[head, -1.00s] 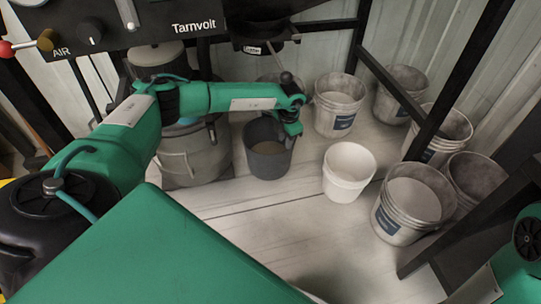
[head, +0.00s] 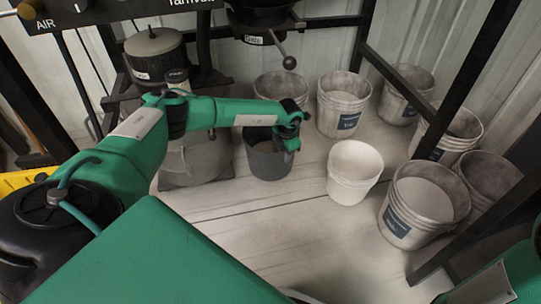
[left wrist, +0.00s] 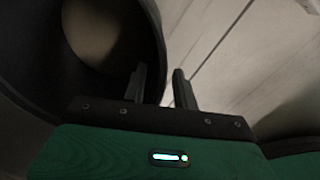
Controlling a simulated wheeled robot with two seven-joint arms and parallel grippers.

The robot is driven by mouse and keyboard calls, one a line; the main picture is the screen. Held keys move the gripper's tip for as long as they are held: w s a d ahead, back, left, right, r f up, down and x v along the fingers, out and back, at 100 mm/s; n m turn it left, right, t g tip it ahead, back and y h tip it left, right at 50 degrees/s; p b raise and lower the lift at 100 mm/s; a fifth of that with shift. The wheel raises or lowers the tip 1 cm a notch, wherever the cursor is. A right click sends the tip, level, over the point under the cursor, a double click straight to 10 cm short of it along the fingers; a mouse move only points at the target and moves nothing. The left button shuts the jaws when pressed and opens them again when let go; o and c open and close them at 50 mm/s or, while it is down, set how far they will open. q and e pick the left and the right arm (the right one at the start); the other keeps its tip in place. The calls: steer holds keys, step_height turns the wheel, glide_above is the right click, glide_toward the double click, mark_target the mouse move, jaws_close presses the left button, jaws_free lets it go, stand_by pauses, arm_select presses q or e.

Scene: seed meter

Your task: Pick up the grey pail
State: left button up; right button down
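The dark grey pail (head: 266,163) stands upright on the pale floor, left of the white pail, in the head view. My left gripper (head: 290,143) points down at the right side of its rim. In the left wrist view the pail (left wrist: 155,40) fills the upper left, with its inside in shadow. There my left gripper's two fingers (left wrist: 160,85) are apart, one over the pail's side and one over the floor, with the rim edge between them. Whether either finger touches the wall cannot be told. My right gripper is out of view; only part of that arm shows at lower right.
A white pail (head: 354,172) stands just right of the grey one. Several labelled buckets (head: 344,103) stand behind and to the right. A black frame post (head: 470,90) crosses the right side. A lever (head: 281,50) hangs above. The front floor is clear.

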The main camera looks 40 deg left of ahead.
mark_target(283, 163)
arm_select(q)
steer(key=f+b, duration=0.2)
steer(key=f, duration=0.2)
steer(key=shift+w+a+b, duration=0.1)
steer(key=shift+a+b, duration=0.15)
steer(key=shift+b, duration=0.15)
steer(key=shift+r, duration=0.15)
jaws_close()
stand_by(0.9)
